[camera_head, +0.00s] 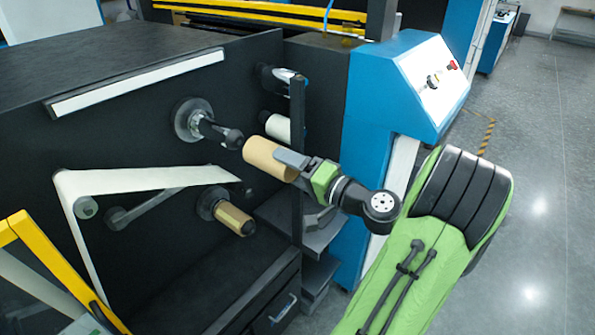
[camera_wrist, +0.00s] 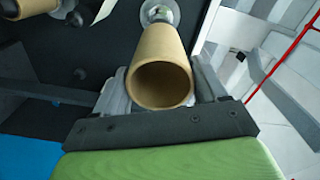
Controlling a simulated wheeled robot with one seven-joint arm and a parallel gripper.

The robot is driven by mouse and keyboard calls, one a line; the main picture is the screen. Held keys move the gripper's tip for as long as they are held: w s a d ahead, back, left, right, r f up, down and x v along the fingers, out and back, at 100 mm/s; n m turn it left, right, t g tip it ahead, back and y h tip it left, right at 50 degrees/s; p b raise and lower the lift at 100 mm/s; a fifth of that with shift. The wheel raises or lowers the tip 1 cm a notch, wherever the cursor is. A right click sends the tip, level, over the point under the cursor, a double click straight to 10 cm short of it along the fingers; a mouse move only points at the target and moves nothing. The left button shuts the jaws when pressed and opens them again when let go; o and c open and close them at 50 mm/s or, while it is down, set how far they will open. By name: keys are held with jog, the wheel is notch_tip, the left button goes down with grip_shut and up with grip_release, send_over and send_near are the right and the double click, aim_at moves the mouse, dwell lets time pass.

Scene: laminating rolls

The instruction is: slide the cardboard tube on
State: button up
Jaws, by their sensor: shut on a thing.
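The cardboard tube (camera_head: 268,158) is a short, plain brown cylinder held in front of the machine's dark panel. My gripper (camera_head: 287,163) is shut on it, near its right end in the head view. In the wrist view the tube (camera_wrist: 163,50) lies between the two fingers (camera_wrist: 163,85), its open near end facing the camera. The black spindle (camera_head: 220,133) sticks out of a round grey flange on the panel. Its tip is close to the tube's far end, slightly above it in the head view. I see no spindle inside the bore; whether they touch I cannot tell.
A second spindle below carries a brown core (camera_head: 234,219). A white web (camera_head: 140,180) runs over rollers to the left. A dark upright post (camera_head: 297,150) stands close behind my gripper. A blue console (camera_head: 405,85) is to the right, and a yellow frame (camera_head: 40,250) at lower left.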

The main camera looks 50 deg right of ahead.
aim_at(239, 142)
jog(key=shift+w+a+p, duration=0.15)
jog(key=shift+w+p, duration=1.1)
jog(key=shift+w, duration=3.5)
jog(key=shift+w+a+p, duration=0.15)
jog(key=shift+w+p, duration=1.1)
jog(key=shift+w, duration=3.45)
jog(key=o, duration=1.4)
jog(key=s, duration=0.5)
jog(key=s+b, duration=0.1)
jog(key=s, duration=0.4)
jog(key=s+b, duration=0.1)
jog(key=s, duration=0.5)
jog(key=shift+d, duration=0.25)
jog(key=shift+w, duration=0.1)
